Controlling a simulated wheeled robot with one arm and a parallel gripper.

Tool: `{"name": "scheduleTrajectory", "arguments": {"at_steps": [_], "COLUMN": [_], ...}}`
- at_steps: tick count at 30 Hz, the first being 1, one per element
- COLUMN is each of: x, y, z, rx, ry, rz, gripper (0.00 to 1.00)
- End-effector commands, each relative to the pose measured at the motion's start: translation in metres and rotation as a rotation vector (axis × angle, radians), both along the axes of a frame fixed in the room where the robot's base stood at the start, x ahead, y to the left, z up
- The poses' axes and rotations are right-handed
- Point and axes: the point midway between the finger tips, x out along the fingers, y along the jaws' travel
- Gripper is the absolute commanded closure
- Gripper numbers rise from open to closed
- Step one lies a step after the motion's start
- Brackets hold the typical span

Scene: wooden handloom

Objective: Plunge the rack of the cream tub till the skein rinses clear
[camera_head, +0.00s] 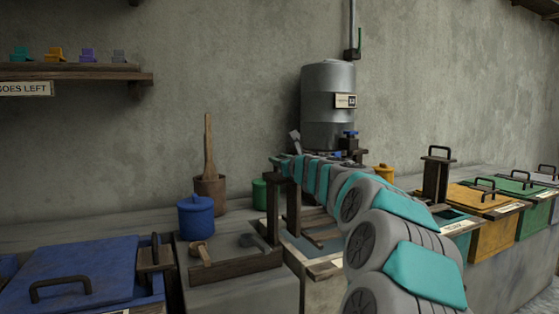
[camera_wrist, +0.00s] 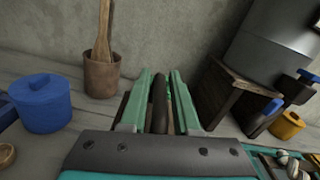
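A pale, cream-looking tub (camera_head: 325,268) with a label stands in the middle of the head view, partly behind my arm. A dark wooden rack (camera_head: 272,212) with upright posts stands at its left side. My gripper (camera_head: 280,162) is at the top of this rack in the head view. In the wrist view, the green fingers of my gripper (camera_wrist: 159,98) lie on both sides of a dark bar (camera_wrist: 159,105), apparently the rack's handle. Whether they press on it is unclear. I cannot make out the skein or the water's colour.
A blue lidded pot (camera_head: 196,218) and a brown pot with a wooden stick (camera_head: 209,185) stand left of the rack. A metal tank (camera_head: 328,105) stands behind. A blue tub (camera_head: 70,272) is at left; another rack (camera_head: 436,178) and an orange tub (camera_head: 492,235) are at right.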

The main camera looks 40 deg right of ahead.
Motion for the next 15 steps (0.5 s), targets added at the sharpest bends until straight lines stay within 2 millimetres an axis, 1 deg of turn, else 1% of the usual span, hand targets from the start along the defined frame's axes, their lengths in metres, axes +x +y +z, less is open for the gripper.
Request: {"name": "scheduleTrajectory", "arguments": {"at_steps": [1,7,15], "x": [-0.0001,-0.0001,-0.0004], "y": [-0.0001,-0.0002,-0.0004], "z": [0.0001,0.0000,0.0003], "rx": [0.000,0.000,0.000], "ry": [0.000,0.000,0.000], "rz": [0.000,0.000,-0.001], "gripper": [0.78,1.00,1.00]}}
